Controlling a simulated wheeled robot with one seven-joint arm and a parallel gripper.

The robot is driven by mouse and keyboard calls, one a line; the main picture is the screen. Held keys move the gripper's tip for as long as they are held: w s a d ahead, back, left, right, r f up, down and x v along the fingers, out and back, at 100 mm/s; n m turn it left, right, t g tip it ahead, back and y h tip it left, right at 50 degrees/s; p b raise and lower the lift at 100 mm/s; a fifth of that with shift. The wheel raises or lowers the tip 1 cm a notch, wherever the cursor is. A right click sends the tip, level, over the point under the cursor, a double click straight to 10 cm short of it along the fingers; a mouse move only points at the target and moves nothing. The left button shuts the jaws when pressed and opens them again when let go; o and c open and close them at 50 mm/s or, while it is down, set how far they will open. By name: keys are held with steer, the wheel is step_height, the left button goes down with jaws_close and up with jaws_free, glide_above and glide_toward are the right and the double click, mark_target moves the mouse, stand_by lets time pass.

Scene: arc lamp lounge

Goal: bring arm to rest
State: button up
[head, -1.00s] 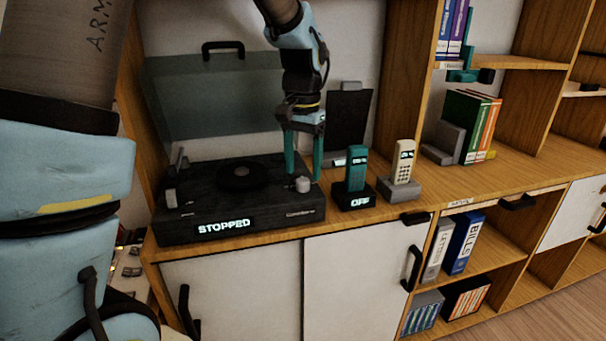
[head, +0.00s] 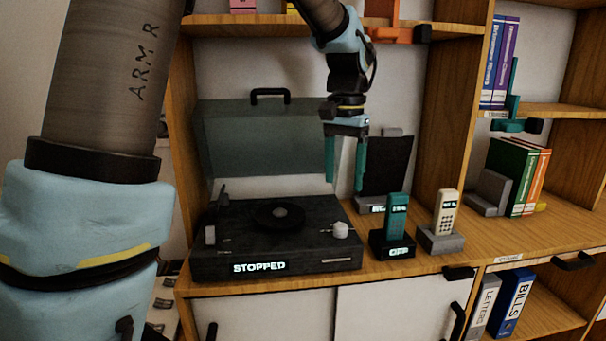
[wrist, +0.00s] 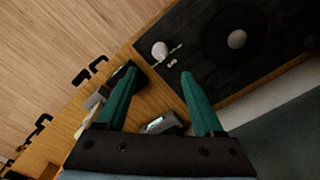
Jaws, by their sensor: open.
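My gripper (head: 345,178) hangs from my raised arm, with its two teal fingers pointing down and spread apart, nothing between them. It is above the right part of the black turntable (head: 210,262), clear of it, in front of the raised smoky lid (head: 235,145). The turntable's front display reads STOPPED. In the wrist view, the fingers (wrist: 155,92) are open over the wooden shelf edge and the turntable (wrist: 185,40), whose pale knob (wrist: 159,50) shows between and beyond the tips.
A teal phone (head: 397,215) on a black base reading OFF and a cream phone (head: 446,208) on a grey base stand right of the turntable. A dark panel (head: 388,163) stands behind them. An upper shelf (head: 240,24) and upright (head: 445,120) frame the bay. Books (head: 515,175) stand at right.

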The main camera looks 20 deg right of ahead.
steer(key=w+a+f+n+p, duration=0.1)
steer(key=a+f+n+p, duration=0.15)
steer(key=a, duration=0.65)
steer(key=w+a+f+n+p, duration=0.1)
steer(key=a+f+n, duration=0.15)
steer(key=a, duration=0.65)
steer(key=s+a+f+n, duration=0.1)
steer(key=s+a+n, duration=0.1)
steer(key=a, duration=0.4)
steer(key=s+a+f+n+t+p, duration=0.1)
steer(key=s+a+f+n, duration=0.1)
steer(key=a, duration=0.4)
steer(key=shift+s+t, duration=0.3)
steer(key=shift+s, duration=0.6)
steer(key=shift+a, duration=0.1)
